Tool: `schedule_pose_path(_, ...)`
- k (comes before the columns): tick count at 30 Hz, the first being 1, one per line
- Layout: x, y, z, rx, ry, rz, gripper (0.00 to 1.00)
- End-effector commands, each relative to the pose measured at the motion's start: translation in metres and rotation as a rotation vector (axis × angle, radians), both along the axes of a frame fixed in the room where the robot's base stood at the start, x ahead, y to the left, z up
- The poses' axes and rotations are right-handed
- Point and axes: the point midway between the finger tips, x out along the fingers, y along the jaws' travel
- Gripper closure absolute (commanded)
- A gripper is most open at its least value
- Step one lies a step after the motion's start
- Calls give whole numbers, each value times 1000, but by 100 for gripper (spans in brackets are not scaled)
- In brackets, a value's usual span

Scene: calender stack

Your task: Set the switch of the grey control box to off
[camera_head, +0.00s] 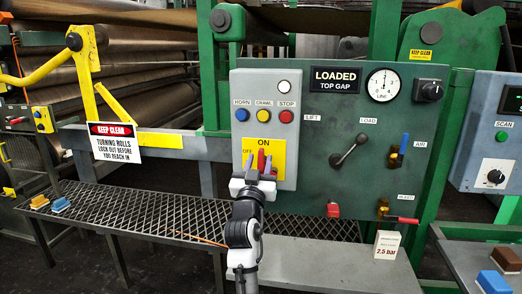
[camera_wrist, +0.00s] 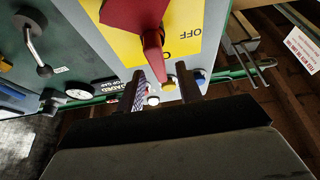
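The grey control box (camera_head: 237,105) is mounted on the green panel's left side. Its yellow plate (camera_head: 263,143) reads ON at the top and OFF at the left. The red switch handle (camera_head: 261,160) is partly hidden by my gripper in the head view. In the wrist view, which is upside down, the red handle (camera_wrist: 152,48) points toward the ON label.
The box's upper face has a white lamp (camera_head: 283,87) and blue, yellow and red buttons. A black lever (camera_head: 349,150) and valve handles are to the right. A mesh shelf (camera_head: 150,210) runs below. A warning sign (camera_head: 115,142) hangs at the left.

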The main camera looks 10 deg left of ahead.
Motion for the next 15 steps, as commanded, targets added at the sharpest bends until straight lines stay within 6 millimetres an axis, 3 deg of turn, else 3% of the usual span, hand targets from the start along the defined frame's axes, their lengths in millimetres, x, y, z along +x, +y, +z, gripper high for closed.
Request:
schedule_pose_path(6,25,0,12,0,-1,0,64)
schedule_pose_path(15,31,0,13,0,-1,1,64)
